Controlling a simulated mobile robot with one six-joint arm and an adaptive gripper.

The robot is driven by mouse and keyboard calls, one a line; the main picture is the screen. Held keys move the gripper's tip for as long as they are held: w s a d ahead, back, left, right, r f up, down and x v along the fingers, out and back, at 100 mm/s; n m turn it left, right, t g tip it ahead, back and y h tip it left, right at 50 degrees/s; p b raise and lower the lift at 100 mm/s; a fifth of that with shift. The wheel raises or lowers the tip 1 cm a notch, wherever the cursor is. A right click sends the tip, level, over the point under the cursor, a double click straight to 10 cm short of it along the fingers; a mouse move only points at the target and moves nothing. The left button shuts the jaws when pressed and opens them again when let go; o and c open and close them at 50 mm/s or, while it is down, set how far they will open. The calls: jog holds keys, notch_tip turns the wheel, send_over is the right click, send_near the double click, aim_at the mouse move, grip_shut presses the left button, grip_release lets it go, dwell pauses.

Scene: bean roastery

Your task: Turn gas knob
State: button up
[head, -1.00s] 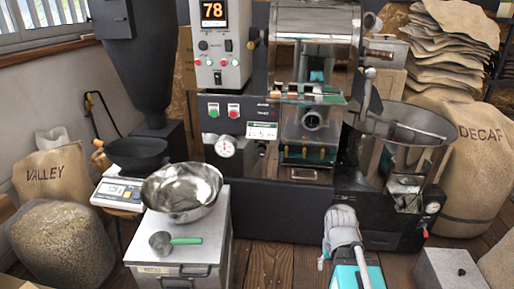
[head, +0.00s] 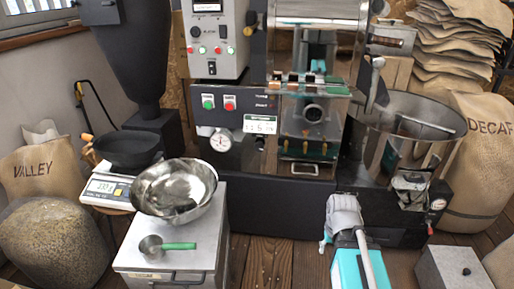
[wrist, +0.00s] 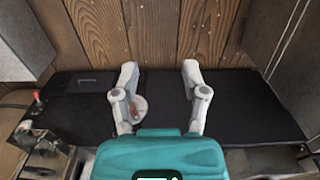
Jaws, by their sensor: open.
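The roaster front stands in the middle of the head view, with a round white dial gauge (head: 221,140), a green button (head: 208,102) and a red button (head: 229,103). A small dark knob (head: 195,32) sits on the grey control box above. I cannot tell which part is the gas knob. My gripper (wrist: 159,72) is open, with nothing between its two grey fingers in the wrist view. A pale round disc with a reddish-brown part (wrist: 138,108) shows beside the left finger; I cannot tell if they touch. My fingertips are not clear in the head view.
A steel bowl (head: 174,187) and a green-handled scoop (head: 166,246) are on a grey bin (head: 135,259) at left. A round cooling tray (head: 405,125) stands right of the roaster. A grey box (head: 455,272) is at lower right. Bare floor lies in front.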

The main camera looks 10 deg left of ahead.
jog(key=o, duration=0.4)
jog(key=shift+w, duration=0.15)
jog(key=shift+o, duration=0.8)
jog(key=shift+w+f, duration=0.2)
jog(key=shift+w, duration=0.15)
jog(key=w+t+h+b, duration=0.3)
jog(key=w+t+h, duration=0.1)
jog(key=w, duration=0.6)
jog(key=n+t+y+b, duration=0.3)
jog(key=n+t+b, duration=0.35)
jog(key=t, duration=0.75)
send_near(259, 149)
jog(key=s, duration=0.2)
jog(key=shift+s+a+r, duration=0.1)
jog(key=shift+s, duration=0.1)
jog(key=shift+w, duration=0.1)
jog(key=w, duration=1.3)
jog(key=shift+w+d, duration=0.35)
